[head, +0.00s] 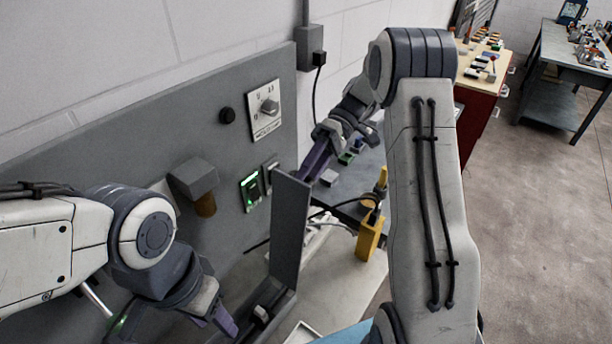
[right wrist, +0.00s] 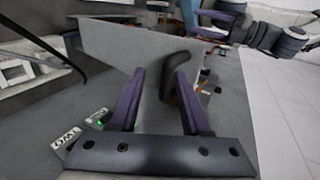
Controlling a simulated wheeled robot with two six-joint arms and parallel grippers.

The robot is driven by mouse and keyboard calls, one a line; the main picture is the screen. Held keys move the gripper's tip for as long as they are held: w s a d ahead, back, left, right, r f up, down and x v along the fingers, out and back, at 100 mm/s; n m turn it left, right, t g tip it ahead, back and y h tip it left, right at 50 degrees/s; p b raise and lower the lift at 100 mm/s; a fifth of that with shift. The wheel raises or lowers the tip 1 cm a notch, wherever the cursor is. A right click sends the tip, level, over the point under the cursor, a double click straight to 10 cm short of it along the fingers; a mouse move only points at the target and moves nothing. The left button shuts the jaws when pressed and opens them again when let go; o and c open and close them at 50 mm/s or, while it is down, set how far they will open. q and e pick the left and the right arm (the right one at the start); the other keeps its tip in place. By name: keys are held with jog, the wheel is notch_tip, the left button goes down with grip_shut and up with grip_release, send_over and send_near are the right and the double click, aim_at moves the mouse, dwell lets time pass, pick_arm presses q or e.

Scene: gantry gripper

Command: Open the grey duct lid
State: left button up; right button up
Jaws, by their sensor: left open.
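The grey duct lid (head: 290,228) stands up on edge, roughly vertical, above the open grey duct (head: 283,312) in the head view. In the right wrist view the lid (right wrist: 125,42) shows as a large grey panel with a dark curved handle (right wrist: 186,78). My right gripper (head: 314,172) is at the lid's far side, near its top. In the right wrist view its purple fingers (right wrist: 158,88) are apart, with the lid and handle in view between and beyond them. I cannot tell whether they touch. My left gripper (head: 224,322) is low at the left of the duct, open.
A yellow part (head: 369,238) stands behind the lid.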

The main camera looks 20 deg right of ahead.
jog(key=p+v, duration=0.9)
jog(key=v, duration=0.1)
jog(key=shift+d, duration=0.15)
jog(key=shift+w, duration=0.15)
dwell(0.5)
